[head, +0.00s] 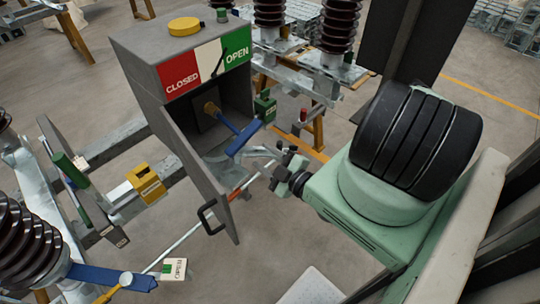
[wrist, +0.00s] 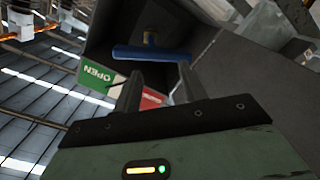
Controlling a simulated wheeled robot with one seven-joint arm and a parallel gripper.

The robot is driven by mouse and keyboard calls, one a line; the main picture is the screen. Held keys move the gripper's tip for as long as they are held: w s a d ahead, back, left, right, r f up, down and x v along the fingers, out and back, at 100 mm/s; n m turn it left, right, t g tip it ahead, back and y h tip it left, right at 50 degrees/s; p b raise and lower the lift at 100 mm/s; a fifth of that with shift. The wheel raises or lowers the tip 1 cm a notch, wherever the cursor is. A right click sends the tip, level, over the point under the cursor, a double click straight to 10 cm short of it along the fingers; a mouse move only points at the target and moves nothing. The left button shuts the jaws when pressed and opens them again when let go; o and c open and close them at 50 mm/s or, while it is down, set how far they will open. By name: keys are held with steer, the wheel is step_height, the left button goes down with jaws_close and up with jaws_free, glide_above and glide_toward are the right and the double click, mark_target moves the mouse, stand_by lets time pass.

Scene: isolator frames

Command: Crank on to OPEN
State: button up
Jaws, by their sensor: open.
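A grey drive box (head: 148,60) stands open at the front. Its top band reads CLOSED on red (head: 181,79), then white, then OPEN on green (head: 236,56). A thin black pointer (head: 218,63) lies across the white part near the green edge. Inside, a crank with a blue handle (head: 243,139) sits on a brass-coloured hub (head: 211,108); the blue handle bar also shows in the wrist view (wrist: 150,53). My gripper (head: 282,160) is open and empty, to the right of and below the handle, apart from it. In the wrist view its fingers (wrist: 160,75) point toward the bar.
The open grey door (head: 205,180) with a black pull handle hangs at the box's left front. A yellow cap (head: 184,26) sits on top of the box. A small green block (head: 265,107) is at its right edge. Ribbed insulators (head: 340,25) and metal rails surround it.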

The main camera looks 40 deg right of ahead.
mark_target(247, 140)
steer(key=w+n, duration=0.3)
steer(key=n, duration=0.1)
steer(key=w+n, duration=0.3)
steer(key=n, duration=0.2)
steer(key=w+n, duration=0.3)
steer(key=n, duration=0.2)
steer(key=shift+w+d+r+t, duration=0.2)
steer(key=shift+w+r+t, duration=0.05)
steer(key=shift+r+t, duration=0.05)
steer(key=shift+w+f, duration=0.1)
steer(key=shift+w, duration=0.2)
jaws_close()
stand_by(1.3)
